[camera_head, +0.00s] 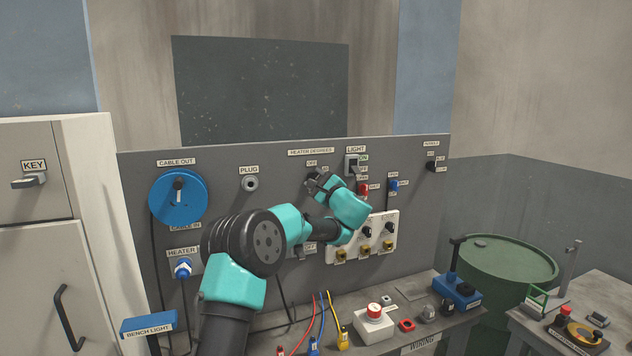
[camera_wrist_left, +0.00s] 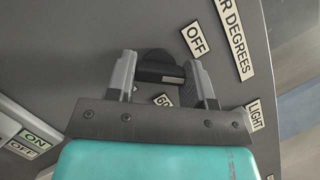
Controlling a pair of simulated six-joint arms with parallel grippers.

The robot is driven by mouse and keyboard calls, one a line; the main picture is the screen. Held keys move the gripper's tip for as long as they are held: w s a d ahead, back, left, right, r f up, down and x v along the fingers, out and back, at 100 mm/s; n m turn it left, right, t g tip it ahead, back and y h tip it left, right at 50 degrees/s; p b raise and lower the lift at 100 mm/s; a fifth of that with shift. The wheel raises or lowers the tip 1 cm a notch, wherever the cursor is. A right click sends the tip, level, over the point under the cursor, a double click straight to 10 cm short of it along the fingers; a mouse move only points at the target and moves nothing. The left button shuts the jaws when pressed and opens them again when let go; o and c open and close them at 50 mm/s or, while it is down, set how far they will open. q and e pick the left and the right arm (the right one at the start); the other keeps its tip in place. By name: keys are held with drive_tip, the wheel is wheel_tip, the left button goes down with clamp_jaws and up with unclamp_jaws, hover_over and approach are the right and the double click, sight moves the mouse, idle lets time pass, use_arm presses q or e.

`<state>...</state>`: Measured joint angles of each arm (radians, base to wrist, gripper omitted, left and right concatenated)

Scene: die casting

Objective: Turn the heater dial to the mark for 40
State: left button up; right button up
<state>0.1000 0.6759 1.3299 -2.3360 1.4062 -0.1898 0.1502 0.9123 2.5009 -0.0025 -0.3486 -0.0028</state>
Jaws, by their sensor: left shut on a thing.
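The heater dial (camera_wrist_left: 158,66) is a dark knob on the grey panel, under the "HEATER DEGREES" label (camera_head: 311,152). My left gripper (camera_head: 318,184) reaches the panel there and hides most of the dial in the head view. In the left wrist view the two grey fingers (camera_wrist_left: 160,78) stand on either side of the dial, shut on it. A short pale strip shows on the dial between the fingers. An "OFF" label (camera_wrist_left: 195,39) lies beside the right finger, and a partly hidden "60" label (camera_wrist_left: 162,100) shows between the fingers. No mark for 40 is visible. My right gripper is not in view.
The light switch (camera_head: 352,164) is close to the right of my gripper. Red (camera_head: 363,189) and blue (camera_head: 393,185) switches and a white socket plate (camera_head: 362,238) are near my arm. A blue cable reel (camera_head: 178,212) is at the left. Cables and small devices crowd the bench below.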

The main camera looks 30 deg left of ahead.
use_arm(q)
drive_tip(key=shift+f+m+t, duration=0.1)
drive_tip(key=shift+m+t, duration=0.9)
drive_tip(key=shift+m, duration=1.2)
drive_tip(key=o, duration=0.9)
drive_tip(key=shift+s+d, duration=0.1)
drive_tip(key=v, duration=1.7)
drive_tip(key=shift+f, duration=0.15)
